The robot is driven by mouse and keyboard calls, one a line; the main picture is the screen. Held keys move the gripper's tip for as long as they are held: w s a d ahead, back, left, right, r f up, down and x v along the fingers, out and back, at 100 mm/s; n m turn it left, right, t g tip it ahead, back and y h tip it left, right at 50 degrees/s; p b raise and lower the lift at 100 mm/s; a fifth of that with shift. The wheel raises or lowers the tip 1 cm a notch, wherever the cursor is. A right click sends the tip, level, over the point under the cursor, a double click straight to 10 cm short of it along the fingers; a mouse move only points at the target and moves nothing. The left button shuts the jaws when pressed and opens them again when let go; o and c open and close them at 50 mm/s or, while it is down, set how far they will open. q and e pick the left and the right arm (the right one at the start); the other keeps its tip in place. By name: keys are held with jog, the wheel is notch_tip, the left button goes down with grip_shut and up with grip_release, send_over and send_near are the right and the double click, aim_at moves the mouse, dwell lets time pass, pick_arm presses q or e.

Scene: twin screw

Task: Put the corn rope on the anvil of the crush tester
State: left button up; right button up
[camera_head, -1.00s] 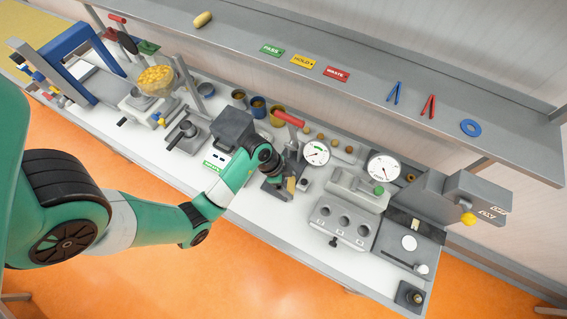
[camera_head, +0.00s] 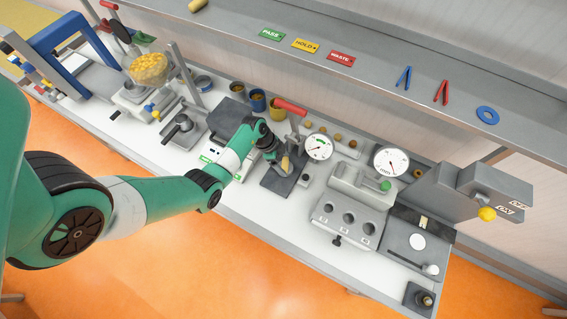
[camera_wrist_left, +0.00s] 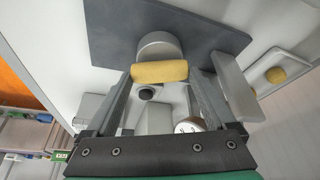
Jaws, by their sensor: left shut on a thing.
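My left gripper (camera_head: 284,163) is shut on the corn rope (camera_head: 285,164), a short yellow roll. It is over the dark base (camera_head: 277,186) of the crush tester, which has a red handle (camera_head: 291,106) and a dial gauge (camera_head: 318,147). In the left wrist view the corn rope (camera_wrist_left: 159,72) lies crosswise between the fingertips. The anvil (camera_wrist_left: 158,46), a round grey disc on the dark base plate, is just beyond the corn rope and partly hidden by it. I cannot tell whether they touch. My right gripper is not in view.
A grey block with round holes (camera_head: 347,217) and a second gauge (camera_head: 391,161) stand to the right. A dark box (camera_head: 232,114) and several cups (camera_head: 258,100) are to the left and behind. A shelf with coloured signs (camera_head: 306,45) runs along the back.

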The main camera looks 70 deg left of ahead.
pick_arm(q)
jog(key=shift+f, duration=0.1)
jog(key=shift+f, duration=0.15)
jog(key=o, duration=0.6)
jog(key=p+v, duration=0.4)
jog(key=v, duration=0.8)
